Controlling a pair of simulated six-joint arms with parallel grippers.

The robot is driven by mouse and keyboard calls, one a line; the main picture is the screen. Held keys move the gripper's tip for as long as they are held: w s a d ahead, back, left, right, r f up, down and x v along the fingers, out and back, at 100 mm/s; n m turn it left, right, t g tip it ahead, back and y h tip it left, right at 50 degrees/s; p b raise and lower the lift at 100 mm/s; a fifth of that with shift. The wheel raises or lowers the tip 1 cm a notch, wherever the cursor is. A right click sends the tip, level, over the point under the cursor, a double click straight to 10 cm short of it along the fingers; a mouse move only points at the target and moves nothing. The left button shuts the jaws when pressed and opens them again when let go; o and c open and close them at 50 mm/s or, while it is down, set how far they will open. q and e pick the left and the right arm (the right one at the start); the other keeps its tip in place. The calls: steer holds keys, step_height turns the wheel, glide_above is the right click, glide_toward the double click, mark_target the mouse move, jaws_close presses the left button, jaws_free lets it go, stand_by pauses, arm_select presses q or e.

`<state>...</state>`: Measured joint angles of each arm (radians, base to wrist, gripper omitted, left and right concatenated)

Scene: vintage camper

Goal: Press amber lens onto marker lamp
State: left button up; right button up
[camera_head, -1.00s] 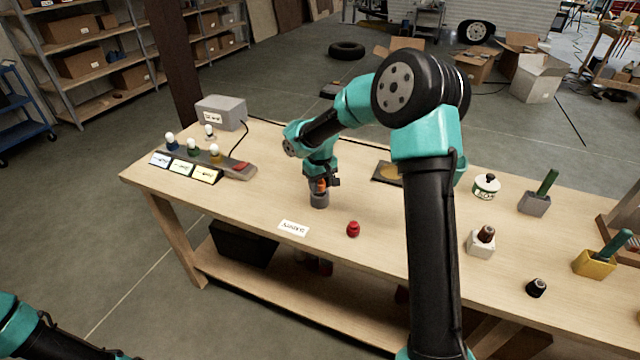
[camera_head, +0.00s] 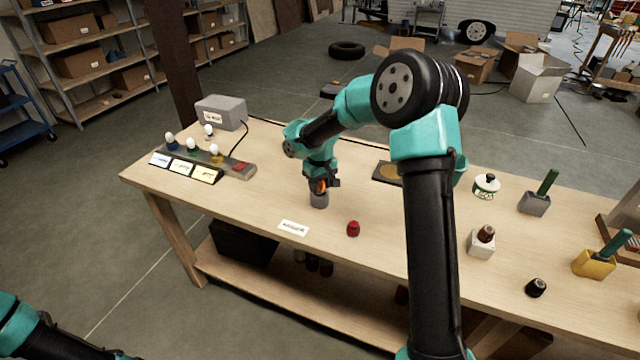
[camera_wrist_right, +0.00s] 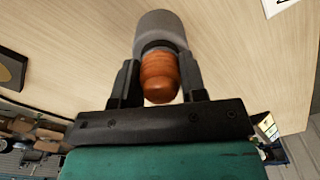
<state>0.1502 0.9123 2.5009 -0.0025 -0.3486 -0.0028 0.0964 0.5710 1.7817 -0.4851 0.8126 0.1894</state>
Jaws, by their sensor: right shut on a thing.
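The amber lens (camera_wrist_right: 159,75) is an orange-brown rounded piece between the fingers of my right gripper (camera_wrist_right: 157,82). In the right wrist view it sits at the near end of a grey cylinder, the marker lamp (camera_wrist_right: 160,32). In the head view my right gripper (camera_head: 321,184) points down, shut on the amber lens, with the grey lamp (camera_head: 319,200) directly below on the table. The lens looks lined up with the lamp; the fingers partly hide the joint, so I cannot tell how firmly it is seated. My left gripper is out of view; only part of my left arm shows at lower left.
A red lens-like piece (camera_head: 353,229) and a white label (camera_head: 293,228) lie near the lamp. A panel with bulbs (camera_head: 235,168) and a grey box (camera_head: 221,112) stand left. A white jar (camera_head: 486,186), a grey brush block (camera_head: 534,204) and a black cap (camera_head: 536,288) stand right.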

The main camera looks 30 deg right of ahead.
steer(key=shift+f, duration=0.4)
steer(key=o, duration=1)
steer(key=shift+c, duration=0.2)
steer(key=shift+r, duration=0.1)
step_height(320, 180, up, 17)
steer(key=shift+r, duration=0.15)
step_height(320, 180, down, 16)
steer(key=shift+r, duration=0.25)
stand_by(0.6)
